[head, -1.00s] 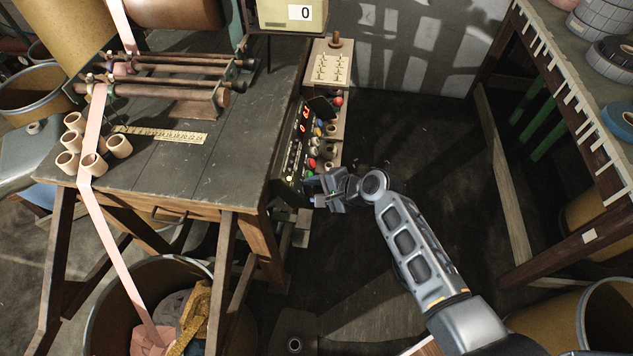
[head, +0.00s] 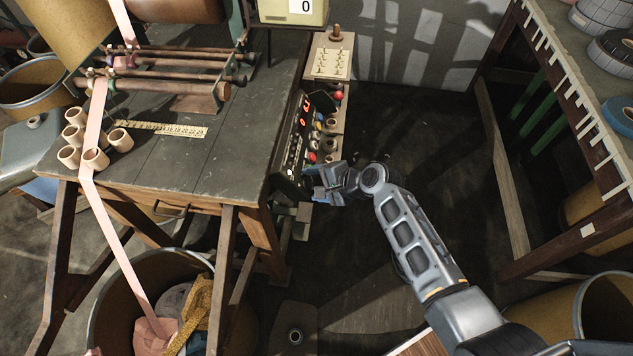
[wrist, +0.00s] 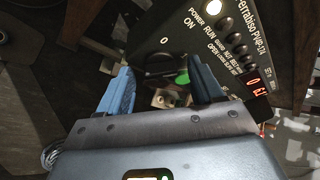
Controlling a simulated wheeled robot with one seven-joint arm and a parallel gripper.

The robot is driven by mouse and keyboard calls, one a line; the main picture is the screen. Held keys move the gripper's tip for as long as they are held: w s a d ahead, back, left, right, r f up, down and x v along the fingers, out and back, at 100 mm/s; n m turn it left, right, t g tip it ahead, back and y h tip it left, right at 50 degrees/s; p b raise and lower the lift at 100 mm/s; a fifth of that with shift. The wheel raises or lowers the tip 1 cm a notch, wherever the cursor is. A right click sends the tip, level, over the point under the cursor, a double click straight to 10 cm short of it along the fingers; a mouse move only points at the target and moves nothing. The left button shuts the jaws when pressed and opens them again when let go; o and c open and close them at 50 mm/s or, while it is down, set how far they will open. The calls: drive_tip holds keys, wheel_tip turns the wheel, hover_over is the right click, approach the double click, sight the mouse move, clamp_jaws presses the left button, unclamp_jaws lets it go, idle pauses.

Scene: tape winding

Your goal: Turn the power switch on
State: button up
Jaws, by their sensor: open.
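The control panel (wrist: 180,45) fills the upper middle of the wrist view, with labels reading POWER, RUN, ON and 0. The power switch (wrist: 158,64) looks like a dark knob below the 0 and ON marks. It is partly in shadow, and I cannot tell which mark it points to. My gripper (wrist: 162,86) is open, its two blue fingers on either side of the knob in the picture. Contact cannot be made out. In the head view my gripper (head: 322,184) is at the near end of the panel (head: 296,135), hiding its lower part.
A pale round lamp (wrist: 213,6) and a red digital display (wrist: 257,84) are on the panel. A green button (wrist: 182,78) shows beyond the fingers. The workbench (head: 235,150) stands left of my arm. Open floor (head: 420,125) lies to the right, before another table (head: 600,150).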

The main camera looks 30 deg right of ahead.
drive_tip(key=v, duration=0.7)
drive_tip(key=shift+s+d+r, duration=0.15)
drive_tip(key=shift+s+r, duration=0.1)
drive_tip(key=shift+s, duration=0.05)
idle(0.3)
drive_tip(key=s+d+r+n+t+h, duration=0.15)
drive_tip(key=s+n, duration=0.25)
drive_tip(key=s, duration=0.6)
drive_tip(key=s+d+r+n+t+h, duration=0.1)
drive_tip(key=s+d+n+h, duration=0.15)
drive_tip(key=s, duration=0.75)
drive_tip(key=s+a+r+n+t, duration=0.2)
drive_tip(key=s+r+n, duration=0.3)
drive_tip(key=r, duration=0.6)
drive_tip(key=s+a+r+n+t, duration=0.2)
drive_tip(key=s+a+r+n, duration=0.3)
drive_tip(key=s+r, duration=0.5)
drive_tip(key=shift+s+r+h, duration=0.3)
drive_tip(key=shift+r+h, duration=0.05)
drive_tip(key=shift+h, duration=0.05)
